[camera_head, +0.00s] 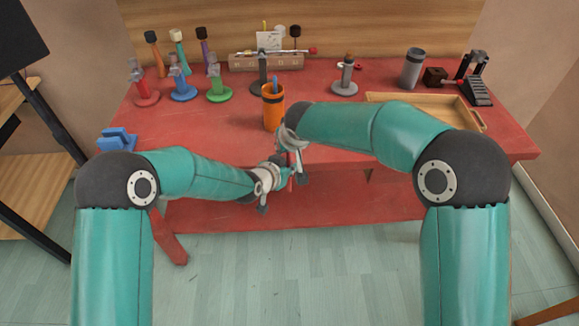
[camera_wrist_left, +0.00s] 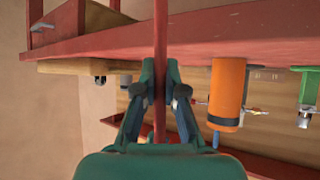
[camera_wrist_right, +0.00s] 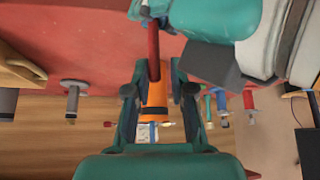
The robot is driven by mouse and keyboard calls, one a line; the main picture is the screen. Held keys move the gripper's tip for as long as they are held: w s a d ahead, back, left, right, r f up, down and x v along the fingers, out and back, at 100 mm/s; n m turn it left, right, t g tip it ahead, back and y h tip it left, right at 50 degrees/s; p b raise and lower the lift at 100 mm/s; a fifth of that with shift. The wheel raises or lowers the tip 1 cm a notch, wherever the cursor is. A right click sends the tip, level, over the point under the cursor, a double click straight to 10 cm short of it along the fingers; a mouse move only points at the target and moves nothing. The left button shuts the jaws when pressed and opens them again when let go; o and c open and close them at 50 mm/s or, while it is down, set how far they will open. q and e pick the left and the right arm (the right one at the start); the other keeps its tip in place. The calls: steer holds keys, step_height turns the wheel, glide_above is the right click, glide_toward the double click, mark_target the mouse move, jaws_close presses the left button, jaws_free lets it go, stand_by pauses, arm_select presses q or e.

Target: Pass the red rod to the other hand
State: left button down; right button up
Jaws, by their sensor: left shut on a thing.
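The red rod (camera_wrist_left: 160,45) stands between the fingers of my left gripper (camera_wrist_left: 160,75), which is shut on it. In the right wrist view the rod (camera_wrist_right: 153,50) points toward my right gripper (camera_wrist_right: 157,68). Its end lies between the right fingers, which are open with gaps beside it. In the head view my left gripper (camera_head: 285,176) and my right gripper (camera_head: 296,150) are close together in front of the table's front edge. The rod is mostly hidden there by the right wrist.
An orange cup (camera_head: 272,110) with a blue stick stands just behind the grippers on the red table (camera_head: 200,130). A wooden tray (camera_head: 480,115) lies at right. Coloured stands (camera_head: 183,90) are at back left, a grey-topped stand (camera_head: 345,85) at back. A blue block (camera_head: 117,140) sits front left.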

steer(key=shift+o, duration=1.2)
steer(key=a+v, duration=0.1)
steer(key=v, duration=0.6)
steer(key=s+d+f+m+g+y, duration=0.1)
steer(key=s+d+f+m+g, duration=0.2)
steer(key=f, duration=0.5)
steer(key=s+d+f+m+g+y, duration=0.15)
steer(key=d+f, duration=0.25)
steer(key=f, duration=0.5)
steer(key=s+d+f, duration=0.1)
steer(key=s+f, duration=0.4)
steer(key=s, duration=0.3)
steer(key=s+d+f+g, duration=0.1)
steer(key=s+f, duration=0.4)
steer(key=s, duration=0.3)
steer(key=s+d+f, duration=0.1)
steer(key=s+f, duration=0.4)
steer(key=s, duration=0.4)
